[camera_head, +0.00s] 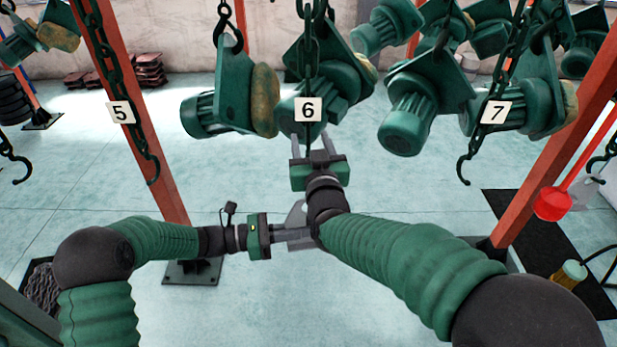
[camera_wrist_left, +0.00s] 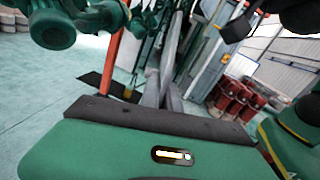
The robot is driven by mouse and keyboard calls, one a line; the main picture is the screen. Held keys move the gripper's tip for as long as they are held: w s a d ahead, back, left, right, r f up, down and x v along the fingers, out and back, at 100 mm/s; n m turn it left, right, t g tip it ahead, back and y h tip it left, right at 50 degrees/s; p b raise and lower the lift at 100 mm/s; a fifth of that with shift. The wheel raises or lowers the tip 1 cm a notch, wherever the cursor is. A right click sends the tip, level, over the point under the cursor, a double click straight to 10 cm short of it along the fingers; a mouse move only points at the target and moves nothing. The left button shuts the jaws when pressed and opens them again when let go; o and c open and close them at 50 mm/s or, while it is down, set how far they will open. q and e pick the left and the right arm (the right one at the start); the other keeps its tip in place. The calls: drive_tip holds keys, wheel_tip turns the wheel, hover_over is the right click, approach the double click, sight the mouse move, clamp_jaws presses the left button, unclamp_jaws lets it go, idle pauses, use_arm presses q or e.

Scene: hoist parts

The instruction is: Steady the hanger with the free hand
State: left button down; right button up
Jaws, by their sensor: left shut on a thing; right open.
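The chain hanger with tag 6 (camera_head: 308,110) hangs in the middle of the head view, in front of a green motor unit (camera_head: 336,78). Its lower end drops to my right gripper (camera_head: 316,146), whose fingers are apart and point away from me. I cannot tell whether they touch the chain. My left gripper (camera_head: 296,236) points right, below and nearer, with its tips hidden behind my right wrist. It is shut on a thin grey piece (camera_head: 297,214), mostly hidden. The left wrist view shows its grey fingers (camera_wrist_left: 162,92); the held piece is unclear there.
Chains with tag 5 (camera_head: 121,112) and tag 7 (camera_head: 496,112) hang either side, ending in open hooks. Green motors (camera_head: 238,95) hang overhead. Orange posts (camera_head: 150,130) stand left and right. A red ball-ended lever (camera_head: 553,203) is at right.

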sight(310, 138)
use_arm(q)
drive_tip(key=shift+r, duration=0.1)
use_arm(e)
drive_tip(key=shift+w+a, duration=0.2)
drive_tip(key=shift+w, duration=0.15)
drive_tip(key=shift+w, duration=1.35)
drive_tip(key=shift+w, duration=0.1)
drive_tip(key=c, duration=0.8)
use_arm(q)
drive_tip(key=shift+r, duration=0.1)
drive_tip(key=shift+s+d, duration=0.1)
